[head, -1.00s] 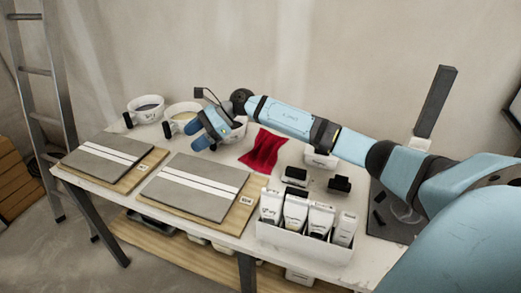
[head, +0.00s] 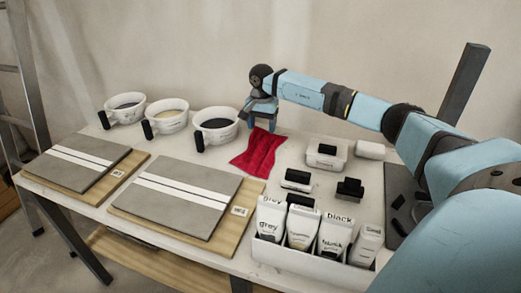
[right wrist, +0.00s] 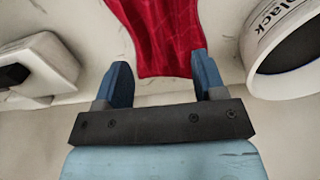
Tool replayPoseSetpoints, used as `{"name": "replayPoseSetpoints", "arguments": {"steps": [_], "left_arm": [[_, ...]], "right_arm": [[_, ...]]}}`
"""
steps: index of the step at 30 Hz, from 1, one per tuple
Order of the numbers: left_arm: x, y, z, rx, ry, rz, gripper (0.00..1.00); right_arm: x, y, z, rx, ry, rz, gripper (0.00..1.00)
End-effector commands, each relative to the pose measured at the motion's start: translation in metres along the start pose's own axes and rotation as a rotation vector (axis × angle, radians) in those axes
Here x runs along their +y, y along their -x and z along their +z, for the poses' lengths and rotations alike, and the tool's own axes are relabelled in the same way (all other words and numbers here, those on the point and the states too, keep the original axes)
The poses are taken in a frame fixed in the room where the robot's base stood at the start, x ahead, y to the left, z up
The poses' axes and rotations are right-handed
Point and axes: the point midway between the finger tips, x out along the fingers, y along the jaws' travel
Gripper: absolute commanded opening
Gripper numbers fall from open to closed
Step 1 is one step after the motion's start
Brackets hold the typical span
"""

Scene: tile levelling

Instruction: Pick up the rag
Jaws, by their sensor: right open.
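A red rag (head: 258,153) lies crumpled flat on the white table, right of the bowls in the head view. It also shows in the right wrist view (right wrist: 165,35), at the top centre. My right gripper (head: 262,122) is over the rag's far end, pointing down. In the right wrist view my right gripper (right wrist: 156,85) is open, with blue fingers apart and the rag's near end beyond and between them. Nothing is held. My left gripper is not in view.
A bowl marked black (right wrist: 291,40) stands close beside the right gripper. Two more bowls (head: 166,117) stand to its left in the head view. A white box (head: 326,152) is right of the rag. Tiles on boards (head: 180,195) and a bottle tray (head: 310,260) are nearer.

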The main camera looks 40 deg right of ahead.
Motion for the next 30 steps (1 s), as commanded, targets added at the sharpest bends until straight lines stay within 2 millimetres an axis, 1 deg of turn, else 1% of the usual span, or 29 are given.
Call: {"name": "replayPoseSetpoints", "arguments": {"steps": [1,5,8,13,16,18,24,29,30], "left_arm": [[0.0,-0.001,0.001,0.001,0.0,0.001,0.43],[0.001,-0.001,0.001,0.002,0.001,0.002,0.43],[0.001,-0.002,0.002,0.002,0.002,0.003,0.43],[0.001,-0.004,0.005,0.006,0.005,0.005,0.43],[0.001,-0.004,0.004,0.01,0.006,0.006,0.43],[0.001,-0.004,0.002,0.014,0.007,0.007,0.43],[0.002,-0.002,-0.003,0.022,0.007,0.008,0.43],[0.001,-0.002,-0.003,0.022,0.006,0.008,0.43],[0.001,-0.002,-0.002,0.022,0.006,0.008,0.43]], "right_arm": [[0.0,-0.005,0.0,0.0,0.0,-0.001,0.64],[0.0,-0.01,0.0,-0.001,0.0,-0.001,0.64],[-0.001,-0.018,-0.001,-0.002,0.001,-0.001,0.64],[-0.004,-0.044,-0.005,-0.002,-0.001,-0.001,0.64],[-0.004,-0.057,-0.004,-0.002,-0.001,-0.001,0.64],[-0.004,-0.061,-0.005,-0.001,-0.001,-0.002,0.64],[-0.004,-0.06,-0.005,-0.001,0.0,-0.003,0.64],[-0.004,-0.06,-0.005,-0.001,0.0,-0.002,0.27],[-0.004,-0.06,-0.005,-0.001,0.0,-0.002,0.18]]}}
